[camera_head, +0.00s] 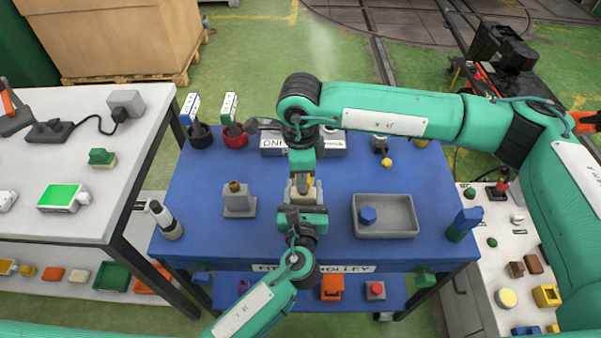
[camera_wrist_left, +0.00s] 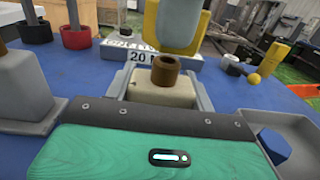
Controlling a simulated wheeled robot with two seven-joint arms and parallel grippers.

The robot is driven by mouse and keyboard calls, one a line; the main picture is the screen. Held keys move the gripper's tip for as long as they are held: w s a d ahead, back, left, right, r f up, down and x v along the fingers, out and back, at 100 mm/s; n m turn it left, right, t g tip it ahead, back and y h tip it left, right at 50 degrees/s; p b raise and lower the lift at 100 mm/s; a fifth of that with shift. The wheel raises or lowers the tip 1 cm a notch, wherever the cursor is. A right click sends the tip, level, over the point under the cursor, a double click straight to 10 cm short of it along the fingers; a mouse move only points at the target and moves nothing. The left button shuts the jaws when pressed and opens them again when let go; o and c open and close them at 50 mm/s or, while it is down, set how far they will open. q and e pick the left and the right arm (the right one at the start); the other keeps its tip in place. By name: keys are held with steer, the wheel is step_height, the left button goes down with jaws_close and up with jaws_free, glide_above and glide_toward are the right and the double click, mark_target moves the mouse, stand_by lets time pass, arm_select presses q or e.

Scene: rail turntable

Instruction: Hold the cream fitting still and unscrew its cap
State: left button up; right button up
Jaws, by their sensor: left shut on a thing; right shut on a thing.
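The cream fitting (camera_wrist_left: 160,92) stands upright on the blue trolley top, with a bare brown neck (camera_wrist_left: 166,70) on top. My left gripper (camera_head: 302,200) is shut on the fitting's body from the near side; its fingers flank it in the left wrist view (camera_wrist_left: 163,98). My right gripper (camera_head: 302,178) points down from above and is shut on the yellow cap (camera_wrist_left: 151,22). One grey finger covers the cap's middle in the left wrist view. The cap looks raised just above the neck and apart from it. In the head view, the grippers mostly hide the fitting.
A grey block with a brown stub (camera_head: 239,201) stands to the left. A grey tray (camera_head: 399,234) holding a blue hexagonal piece (camera_head: 368,215) lies to the right. A bottle (camera_head: 166,222), two pots and a labelled grey block (camera_head: 272,146) stand around the trolley top.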

steer(key=shift+r, duration=0.1)
steer(key=shift+r, duration=2.45)
arm_select(q)
steer(key=o, duration=1.5)
steer(key=s, duration=1.2)
steer(key=shift+a, duration=0.15)
